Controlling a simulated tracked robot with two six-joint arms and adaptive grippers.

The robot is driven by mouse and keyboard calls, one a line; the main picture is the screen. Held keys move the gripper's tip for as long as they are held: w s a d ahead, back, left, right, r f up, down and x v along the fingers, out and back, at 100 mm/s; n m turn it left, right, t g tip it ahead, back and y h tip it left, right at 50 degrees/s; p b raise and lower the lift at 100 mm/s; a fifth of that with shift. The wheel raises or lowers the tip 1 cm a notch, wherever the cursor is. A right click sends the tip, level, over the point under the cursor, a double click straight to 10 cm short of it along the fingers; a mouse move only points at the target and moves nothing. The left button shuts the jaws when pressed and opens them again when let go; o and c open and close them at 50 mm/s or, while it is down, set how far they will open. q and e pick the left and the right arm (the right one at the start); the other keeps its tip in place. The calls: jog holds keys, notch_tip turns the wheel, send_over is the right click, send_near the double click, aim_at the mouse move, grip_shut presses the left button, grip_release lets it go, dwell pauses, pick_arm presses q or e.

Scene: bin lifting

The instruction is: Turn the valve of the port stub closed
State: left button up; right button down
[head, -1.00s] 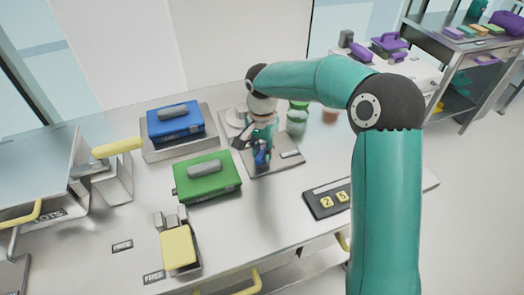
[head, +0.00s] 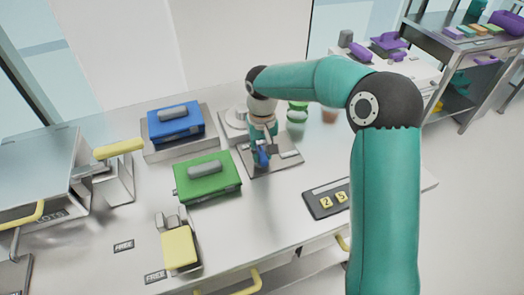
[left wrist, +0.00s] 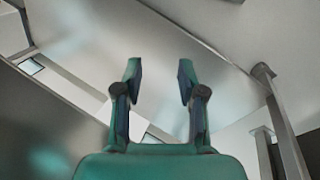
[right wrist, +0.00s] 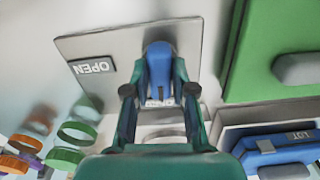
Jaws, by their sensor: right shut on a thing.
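The port stub's blue valve handle (head: 262,158) stands on a grey plate (head: 285,165) in the middle of the bench. In the right wrist view the handle (right wrist: 159,68) sits between the fingers of my right gripper (right wrist: 158,88), which is shut on it. In the head view this gripper (head: 263,143) points down at the handle. An OPEN label (right wrist: 93,66) is on the plate beside the handle; a second label (right wrist: 160,103) by the fingers is mostly hidden. My left gripper (left wrist: 160,80) is open and empty, and is outside the head view.
A green case (head: 220,182) and a blue case (head: 176,124) stand left of the plate. A dark pad with yellow number tiles (head: 327,203) is at front right. A yellow-topped block (head: 179,247) is at front left.

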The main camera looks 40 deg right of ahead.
aim_at(262, 154)
jog(key=shift+w+r+n, duration=0.1)
jog(key=shift+n, duration=0.4)
jog(key=c, duration=1)
grip_release()
jog(key=shift+o, duration=0.2)
notch_tip(262, 154, up, 12)
jog(key=shift+f, duration=0.2)
